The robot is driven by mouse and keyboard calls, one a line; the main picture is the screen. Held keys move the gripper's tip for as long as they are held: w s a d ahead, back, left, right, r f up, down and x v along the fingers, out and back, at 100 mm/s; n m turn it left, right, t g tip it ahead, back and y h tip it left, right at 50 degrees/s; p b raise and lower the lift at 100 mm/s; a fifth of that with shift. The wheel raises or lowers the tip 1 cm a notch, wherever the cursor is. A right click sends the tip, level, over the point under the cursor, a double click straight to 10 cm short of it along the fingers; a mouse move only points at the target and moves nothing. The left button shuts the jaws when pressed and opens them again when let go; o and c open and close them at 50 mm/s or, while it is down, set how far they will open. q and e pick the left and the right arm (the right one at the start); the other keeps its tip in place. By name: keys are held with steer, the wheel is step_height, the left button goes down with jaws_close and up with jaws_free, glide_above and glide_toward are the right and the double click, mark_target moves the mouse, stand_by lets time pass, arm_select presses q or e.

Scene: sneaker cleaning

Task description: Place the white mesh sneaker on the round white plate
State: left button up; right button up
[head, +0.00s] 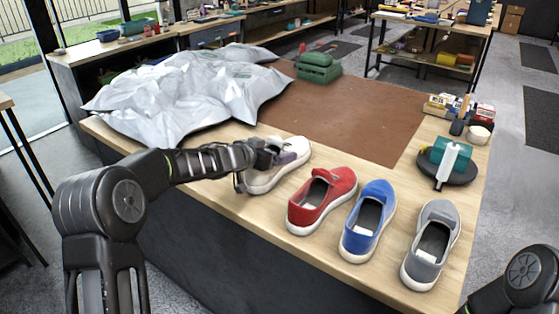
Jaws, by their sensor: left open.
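The white sneaker (293,151) stands on the wooden table near its front edge, leftmost in a row of shoes. My left gripper (258,165) reaches in from the left and is open, with its fingers around or right beside the near end of this sneaker. The gripper hides part of the shoe, and I cannot tell whether the fingers touch it. I see no clear round white plate; a small round white item (478,134) is at the right edge of the table. My right arm shows at the lower right, but its gripper is out of view.
Red (322,203), blue (378,203) and grey (420,268) shoes stand to the right. A dark round tray (462,179) holds a teal item and a white bottle. Crumpled silver sheeting (190,90) covers the back left. The brown mat (350,115) is mostly clear.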

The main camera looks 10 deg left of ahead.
arm_select(q)
jaws_close()
step_height(320, 180, up, 9)
steer(key=p, duration=0.6)
steer(key=shift+r, duration=0.6)
stand_by(0.4)
steer(key=shift+f, duration=0.1)
stand_by(0.5)
